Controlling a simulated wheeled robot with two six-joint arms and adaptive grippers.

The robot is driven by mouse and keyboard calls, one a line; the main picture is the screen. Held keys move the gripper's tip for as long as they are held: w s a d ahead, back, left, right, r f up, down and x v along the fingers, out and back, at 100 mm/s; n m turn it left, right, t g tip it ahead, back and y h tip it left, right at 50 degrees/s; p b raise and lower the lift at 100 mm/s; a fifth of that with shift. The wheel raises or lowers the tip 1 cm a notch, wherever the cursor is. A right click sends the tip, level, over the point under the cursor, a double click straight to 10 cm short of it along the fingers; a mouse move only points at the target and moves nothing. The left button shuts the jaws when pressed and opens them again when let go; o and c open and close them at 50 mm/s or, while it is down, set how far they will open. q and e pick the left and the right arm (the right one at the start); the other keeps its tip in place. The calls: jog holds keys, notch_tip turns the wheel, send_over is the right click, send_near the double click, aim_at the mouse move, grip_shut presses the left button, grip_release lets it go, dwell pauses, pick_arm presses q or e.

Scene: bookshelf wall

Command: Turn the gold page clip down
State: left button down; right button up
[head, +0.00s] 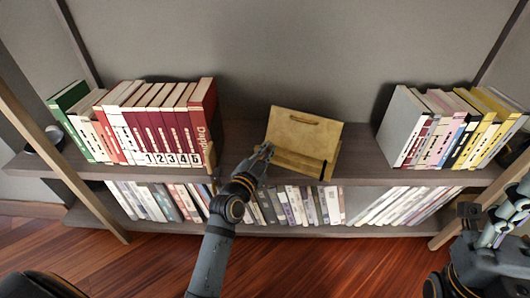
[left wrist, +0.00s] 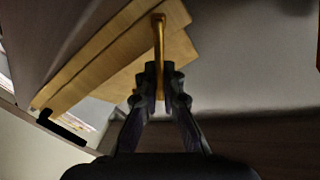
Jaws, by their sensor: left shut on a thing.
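A wooden book stand (head: 300,135) with a tilted back panel stands on the upper shelf, and it also shows in the left wrist view (left wrist: 110,60). My left gripper (head: 266,152) is at the stand's left front side. In the left wrist view, my left gripper (left wrist: 159,72) is shut on the gold page clip (left wrist: 159,40), a thin bar running away from the fingertips. In the head view the fingers hide most of the clip. A black clip (head: 323,170) sits at the stand's right front. Parts of my right arm show at the lower right; its finger state is unclear.
Red numbered books (head: 165,125) stand left of the book stand, with a wooden bookend beside them. Grey, pink and yellow books (head: 450,130) stand at the right. The lower shelf holds more books (head: 300,205). Bare shelf (head: 358,170) lies right of the stand.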

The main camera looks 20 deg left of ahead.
dwell(0.3)
pick_arm(q)
jog(key=c, duration=1.5)
grip_release()
